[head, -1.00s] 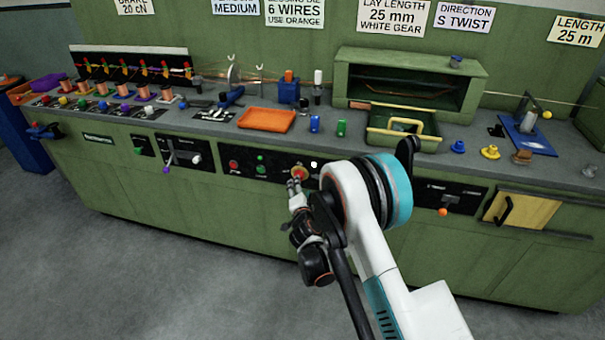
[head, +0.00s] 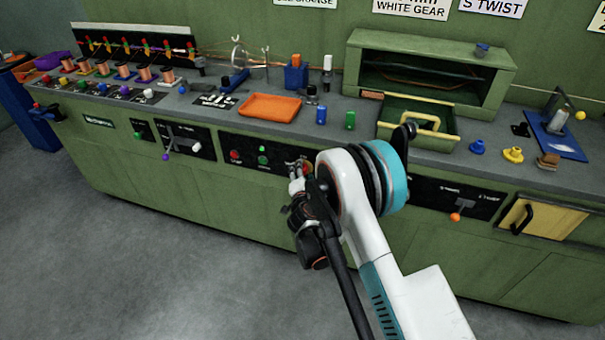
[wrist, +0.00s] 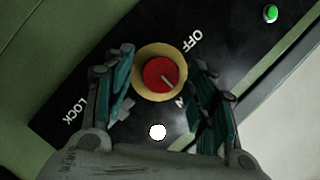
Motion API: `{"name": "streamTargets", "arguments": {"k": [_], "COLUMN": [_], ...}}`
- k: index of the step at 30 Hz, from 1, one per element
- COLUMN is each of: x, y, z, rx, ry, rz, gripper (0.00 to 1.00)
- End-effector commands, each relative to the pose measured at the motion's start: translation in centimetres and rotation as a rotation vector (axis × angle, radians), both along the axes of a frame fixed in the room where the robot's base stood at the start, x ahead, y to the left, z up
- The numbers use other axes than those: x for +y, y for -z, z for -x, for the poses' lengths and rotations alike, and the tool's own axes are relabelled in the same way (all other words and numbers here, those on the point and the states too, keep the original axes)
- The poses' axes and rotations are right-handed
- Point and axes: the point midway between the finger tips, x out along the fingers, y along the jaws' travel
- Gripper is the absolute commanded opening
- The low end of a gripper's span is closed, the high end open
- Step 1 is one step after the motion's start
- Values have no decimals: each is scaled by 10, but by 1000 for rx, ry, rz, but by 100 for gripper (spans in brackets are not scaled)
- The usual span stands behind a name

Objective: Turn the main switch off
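The main switch is a red rotary knob (wrist: 159,74) on a yellow ring, set in a black panel marked OFF, LOCK and a partly hidden word ending in N. A pale line shows on the knob's lower right part; I cannot tell exactly which label it points to. My gripper (wrist: 160,92) is open, with one finger on each side of the knob and visible gaps between. In the head view my gripper (head: 296,184) is right at the panel and hides most of the switch (head: 308,166).
A white round spot (wrist: 158,132) lies below the knob, and a lit green lamp (wrist: 271,13) is at upper right. Red (head: 235,155) and green (head: 262,160) buttons are left of the switch. An orange tray (head: 270,107) stands on the bench above.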

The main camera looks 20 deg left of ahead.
Motion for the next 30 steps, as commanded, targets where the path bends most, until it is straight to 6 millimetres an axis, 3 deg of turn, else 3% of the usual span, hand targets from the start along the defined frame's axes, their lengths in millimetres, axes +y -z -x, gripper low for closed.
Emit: {"name": "streamTargets", "arguments": {"k": [1,4,5,17,30], "x": [0,0,0,0,3], "y": [0,0,0,0,-3], "z": [0,0,0,0,0], "rx": [0,0,0,0,1], "ry": [0,0,0,1,1], "rz": [0,0,0,50,384], "gripper": [34,11,10,10,10]}}
